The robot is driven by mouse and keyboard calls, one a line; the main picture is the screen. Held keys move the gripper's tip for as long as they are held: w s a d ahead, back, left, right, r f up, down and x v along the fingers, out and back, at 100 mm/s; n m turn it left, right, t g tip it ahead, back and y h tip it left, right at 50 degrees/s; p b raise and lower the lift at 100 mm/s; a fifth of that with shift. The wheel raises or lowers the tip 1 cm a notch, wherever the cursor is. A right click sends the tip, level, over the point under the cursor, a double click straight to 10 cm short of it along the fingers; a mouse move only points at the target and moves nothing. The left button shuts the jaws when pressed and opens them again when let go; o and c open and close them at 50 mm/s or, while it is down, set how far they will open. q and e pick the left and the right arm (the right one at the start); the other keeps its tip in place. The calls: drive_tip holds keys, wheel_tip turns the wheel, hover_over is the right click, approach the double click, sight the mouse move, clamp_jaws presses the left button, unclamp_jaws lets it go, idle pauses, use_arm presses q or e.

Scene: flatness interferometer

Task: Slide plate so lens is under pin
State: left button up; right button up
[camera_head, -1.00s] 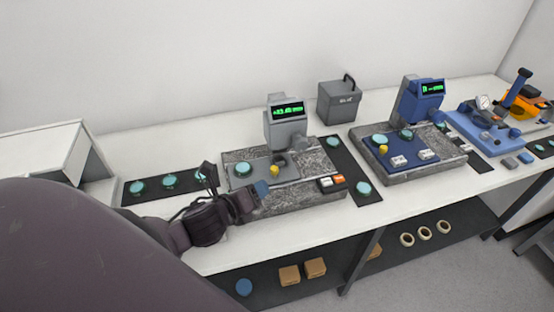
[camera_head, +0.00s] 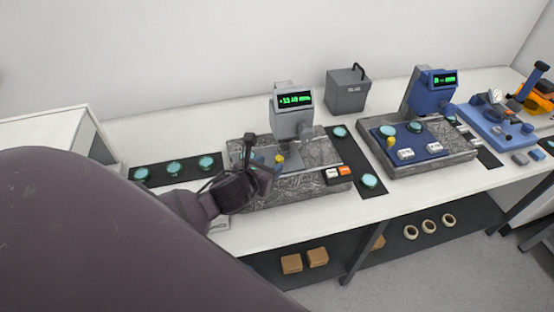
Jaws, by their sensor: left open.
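The grey gauge (camera_head: 292,122) with a green display stands on a speckled granite base (camera_head: 310,187). A grey plate (camera_head: 293,159) lies on that base below the gauge head, with a yellow knob (camera_head: 280,158) on it. A teal lens (camera_head: 257,157) on the plate's left part is mostly hidden behind my gripper. The pin under the head is too small to make out clearly. My left gripper (camera_head: 262,163) is open, its fingers over the plate's left front part, close to the lens and just left of the knob. Contact cannot be told. My right gripper is not in view.
Dark mats with teal discs lie left (camera_head: 174,168) and right (camera_head: 369,181) of the base. White and orange buttons (camera_head: 338,172) sit at its front right. A blue gauge (camera_head: 430,92) on another granite base stands further right. A grey box (camera_head: 347,92) stands behind.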

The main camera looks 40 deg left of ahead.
sight(277, 160)
use_arm(q)
drive_tip(key=shift+x, duration=2.55)
clamp_jaws()
